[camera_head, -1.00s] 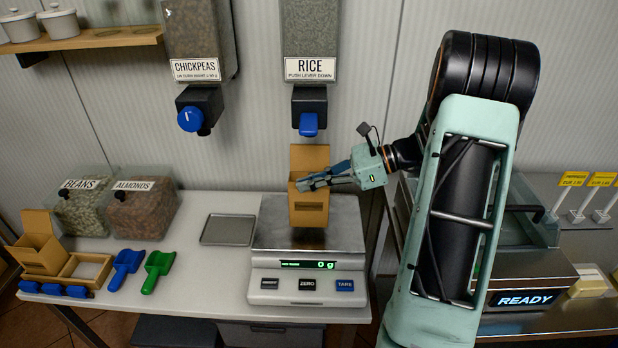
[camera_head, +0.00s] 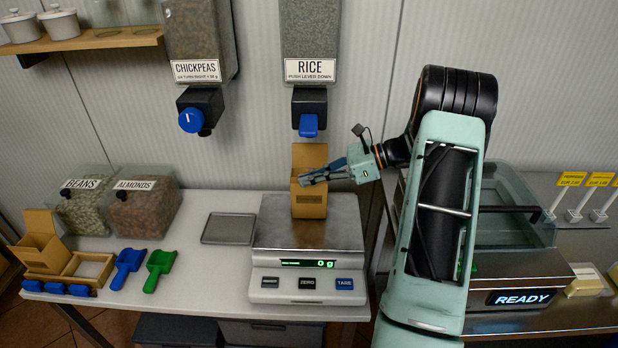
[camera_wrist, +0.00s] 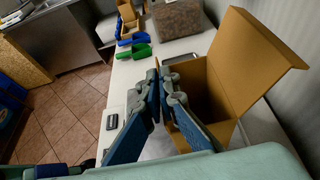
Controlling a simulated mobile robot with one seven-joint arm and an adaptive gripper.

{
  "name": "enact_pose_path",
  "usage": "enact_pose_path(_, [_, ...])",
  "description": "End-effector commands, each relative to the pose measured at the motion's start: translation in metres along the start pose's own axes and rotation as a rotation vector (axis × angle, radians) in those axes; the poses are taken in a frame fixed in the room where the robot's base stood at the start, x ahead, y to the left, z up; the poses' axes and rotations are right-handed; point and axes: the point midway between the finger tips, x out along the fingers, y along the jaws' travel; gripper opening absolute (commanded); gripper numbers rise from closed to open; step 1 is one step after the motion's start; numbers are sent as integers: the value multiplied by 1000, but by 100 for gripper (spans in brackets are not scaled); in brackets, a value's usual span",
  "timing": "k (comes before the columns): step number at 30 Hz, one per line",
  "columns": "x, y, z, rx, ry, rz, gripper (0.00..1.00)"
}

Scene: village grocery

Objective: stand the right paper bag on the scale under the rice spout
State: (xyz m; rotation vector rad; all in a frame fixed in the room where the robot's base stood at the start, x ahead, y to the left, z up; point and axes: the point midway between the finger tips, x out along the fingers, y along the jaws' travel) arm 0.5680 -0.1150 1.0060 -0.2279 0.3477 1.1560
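The right paper bag (camera_head: 309,205), brown and box-shaped with an open top and a raised back flap, is upright over the scale plate (camera_head: 345,225), below the rice spout (camera_head: 309,124). The scale display reads 0 g; I cannot tell whether the bag's base touches the plate. My gripper (camera_head: 312,177) reaches in from the right, its blue-grey fingers closed on the bag's front side. In the wrist view the fingers (camera_wrist: 160,80) come together by the near wall of the open bag (camera_wrist: 245,65). The exact contact is partly hidden.
Another paper bag (camera_head: 38,245) stands in a holder at the far left. Blue (camera_head: 126,268) and green (camera_head: 158,270) scoops and a flat tray (camera_head: 229,229) lie left of the scale. Bean and almond bins stand behind. The chickpea dispenser (camera_head: 200,108) hangs left of the rice one.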

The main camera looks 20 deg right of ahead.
Motion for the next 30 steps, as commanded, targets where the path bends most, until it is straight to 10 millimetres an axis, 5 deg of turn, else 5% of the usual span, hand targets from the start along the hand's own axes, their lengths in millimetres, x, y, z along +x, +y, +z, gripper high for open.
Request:
enact_pose_path(5, [2, 0, -4, 1, 0, 0, 0])
enact_pose_path(11, [1, 0, -3, 0, 0, -1, 22])
enact_pose_path(21, [-1, 0, 2, -1, 0, -1, 22])
enact_pose_path(30, [-56, -1, -1, -1, 2, -6, 22])
